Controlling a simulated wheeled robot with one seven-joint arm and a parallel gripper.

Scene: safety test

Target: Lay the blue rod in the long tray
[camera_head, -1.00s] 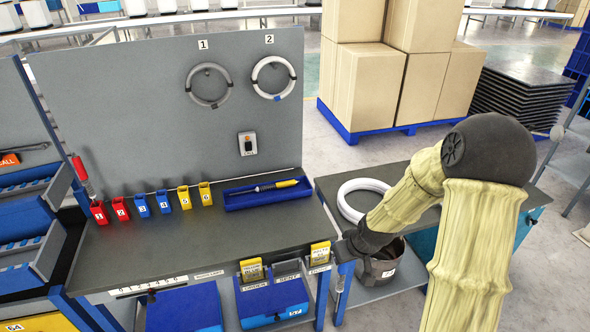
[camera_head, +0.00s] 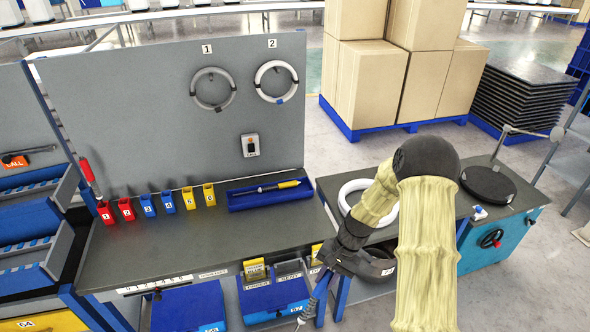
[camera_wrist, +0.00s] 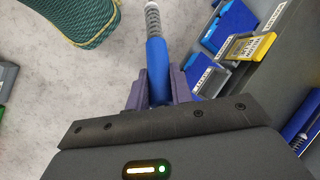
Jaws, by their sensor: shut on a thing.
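My gripper (camera_wrist: 158,95) is shut on the blue rod (camera_wrist: 157,68), which lies between its dark purple jaws in the wrist view. A grey coiled spring shows at the rod's far end. In the head view my gripper (camera_head: 328,268) is at the bench's front right corner, and the rod (camera_head: 319,288) slants down from it, in front of the bench. The long blue tray (camera_head: 262,204) lies at the back right of the bench top, beyond my gripper. It holds a thin tool with a yellow end.
Red, blue and yellow numbered holders (camera_head: 168,202) stand left of the tray. Blue bins (camera_head: 272,297) with yellow tags hang below the front edge. A white ring (camera_head: 350,190) lies on the right-hand bench, with a dark bucket below. The bench top's middle is clear.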

